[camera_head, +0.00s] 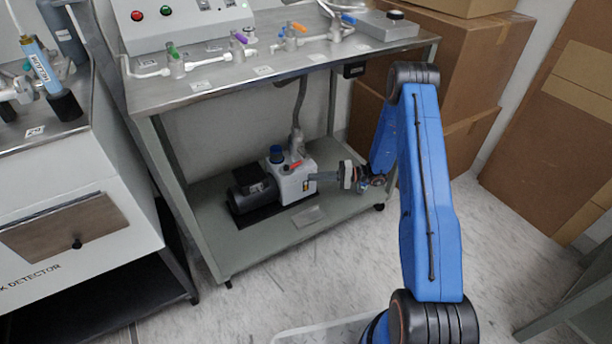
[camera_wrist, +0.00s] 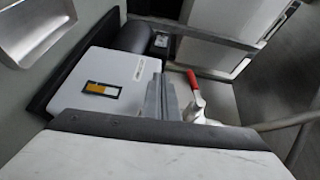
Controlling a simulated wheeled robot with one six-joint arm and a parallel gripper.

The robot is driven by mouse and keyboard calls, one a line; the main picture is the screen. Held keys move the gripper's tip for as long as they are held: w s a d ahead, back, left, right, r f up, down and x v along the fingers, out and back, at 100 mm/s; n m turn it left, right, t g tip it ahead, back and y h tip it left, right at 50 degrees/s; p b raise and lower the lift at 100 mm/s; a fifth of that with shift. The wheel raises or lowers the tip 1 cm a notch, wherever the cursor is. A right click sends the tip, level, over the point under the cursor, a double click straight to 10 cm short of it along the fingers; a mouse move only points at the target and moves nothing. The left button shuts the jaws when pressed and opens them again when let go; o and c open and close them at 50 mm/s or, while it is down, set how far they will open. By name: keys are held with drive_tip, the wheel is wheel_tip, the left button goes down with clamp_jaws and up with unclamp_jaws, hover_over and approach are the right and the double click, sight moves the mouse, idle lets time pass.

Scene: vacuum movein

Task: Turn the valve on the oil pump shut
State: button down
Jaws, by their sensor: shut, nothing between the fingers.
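The oil pump (camera_head: 296,184) is a white block with a black motor on its left, on the lower shelf of the steel cart; its white housing also shows in the wrist view (camera_wrist: 122,72). The valve has a red lever handle (camera_head: 294,165), beside the pump top where a grey hose rises. In the wrist view the red handle (camera_wrist: 194,88) lies just right of my gripper (camera_wrist: 162,82), with its length running up and down the picture. My gripper (camera_head: 313,176) reaches in from the right, shut and empty. I cannot tell whether it touches the handle.
The cart's upper shelf (camera_head: 210,92) hangs over the pump and carries a control box and several small valves with coloured handles. A cart leg (camera_head: 332,100) stands near my arm. Cardboard boxes (camera_head: 465,75) stand behind on the right. The floor in front is clear.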

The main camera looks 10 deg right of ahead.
sight(300, 162)
drive_tip(key=d, duration=0.3)
drive_tip(key=d+f, duration=0.1)
drive_tip(key=d, duration=0.1)
drive_tip(key=shift+s, duration=0.4)
drive_tip(key=c, duration=2.4)
unclamp_jaws()
drive_tip(key=shift+d, duration=0.2)
drive_tip(key=o, duration=0.6)
drive_tip(key=shift+s, duration=0.15)
drive_tip(key=s+a+r+m+t, duration=0.2)
drive_tip(key=s+a+r+t, duration=0.1)
drive_tip(key=t, duration=0.3)
drive_tip(key=shift+a+r, duration=0.35)
drive_tip(key=shift+r, duration=0.05)
drive_tip(key=s+r+m+t+h, duration=0.3)
drive_tip(key=s+t+h, duration=0.1)
drive_tip(key=t, duration=0.1)
drive_tip(key=x, duration=1.7)
drive_tip(key=shift+w+a+f, duration=0.15)
drive_tip(key=shift+w+f, duration=0.1)
drive_tip(key=shift+w, duration=0.2)
clamp_jaws()
